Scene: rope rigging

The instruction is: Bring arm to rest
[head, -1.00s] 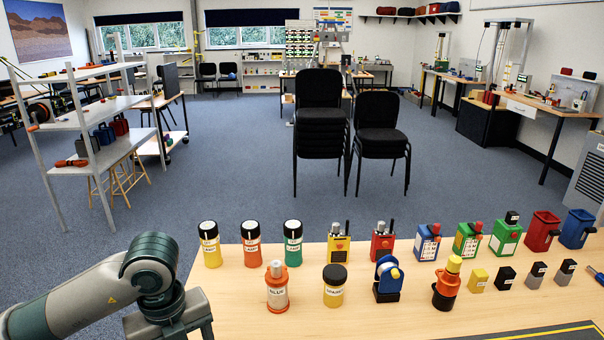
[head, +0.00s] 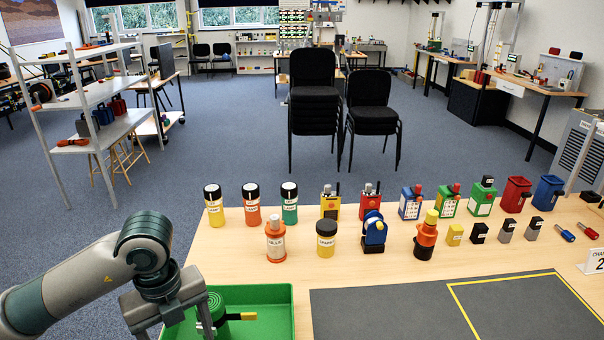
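My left arm comes in from the left, grey-green. Its gripper (head: 175,326) hangs down over the left part of the green tray (head: 268,292) at the table's near left. The two fingers stand wide apart, and nothing shows held between them; the tips are at or past the bottom edge. My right arm and gripper are not in view.
A dark grey mat (head: 400,315) with a yellow outline lies empty right of the tray. Several canisters, radios and small boxes stand in rows along the far part of the table (head: 290,262), including an orange canister (head: 276,242). A white number sign (head: 594,262) stands at the right.

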